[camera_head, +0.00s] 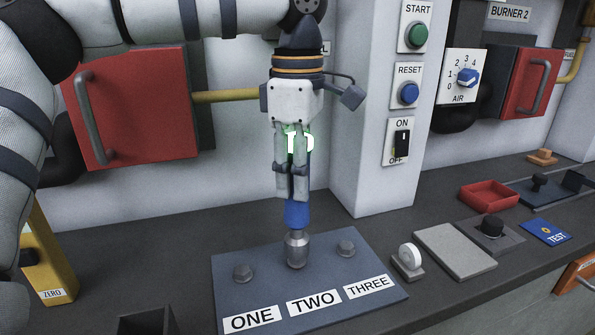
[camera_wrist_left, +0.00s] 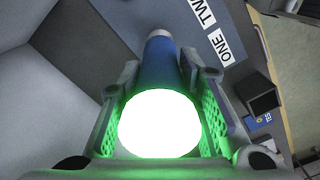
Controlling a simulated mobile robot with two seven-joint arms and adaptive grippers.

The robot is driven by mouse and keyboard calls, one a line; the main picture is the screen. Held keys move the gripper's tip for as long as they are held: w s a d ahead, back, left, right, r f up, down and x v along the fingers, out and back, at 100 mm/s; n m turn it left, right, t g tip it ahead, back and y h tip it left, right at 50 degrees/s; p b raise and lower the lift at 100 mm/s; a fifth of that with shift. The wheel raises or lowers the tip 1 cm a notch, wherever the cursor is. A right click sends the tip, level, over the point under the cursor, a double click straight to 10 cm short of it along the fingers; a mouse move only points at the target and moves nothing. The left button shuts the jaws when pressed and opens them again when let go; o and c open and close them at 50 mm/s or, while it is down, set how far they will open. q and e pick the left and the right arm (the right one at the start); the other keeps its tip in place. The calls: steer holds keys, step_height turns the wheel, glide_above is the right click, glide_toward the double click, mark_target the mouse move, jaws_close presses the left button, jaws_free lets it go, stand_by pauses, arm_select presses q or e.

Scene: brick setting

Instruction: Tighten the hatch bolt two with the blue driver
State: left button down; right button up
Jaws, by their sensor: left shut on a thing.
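The blue driver (camera_head: 297,214) is upright in my left gripper (camera_head: 291,190), which is shut on its handle. The driver's grey metal socket end (camera_head: 296,249) is over the middle bolt position, marked TWO, on the dark hatch plate (camera_head: 235,297). That bolt is hidden by the socket; I cannot tell how far it is seated. My right gripper is not in view.
A grey wall pillar (camera_head: 375,130) with START, RESET and ON/OFF controls stands behind the plate. A round white knob (camera_head: 410,258), a grey pad (camera_head: 454,250) and a red tray (camera_head: 488,195) are to the right. A dark open box (camera_head: 148,322) is at front left.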

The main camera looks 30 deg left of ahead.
arm_select(q)
steer(key=shift+f, duration=1.45)
stand_by(1.4)
step_height(320, 180, up, 7)
stand_by(0.6)
steer(key=shift+r, duration=0.1)
stand_by(0.4)
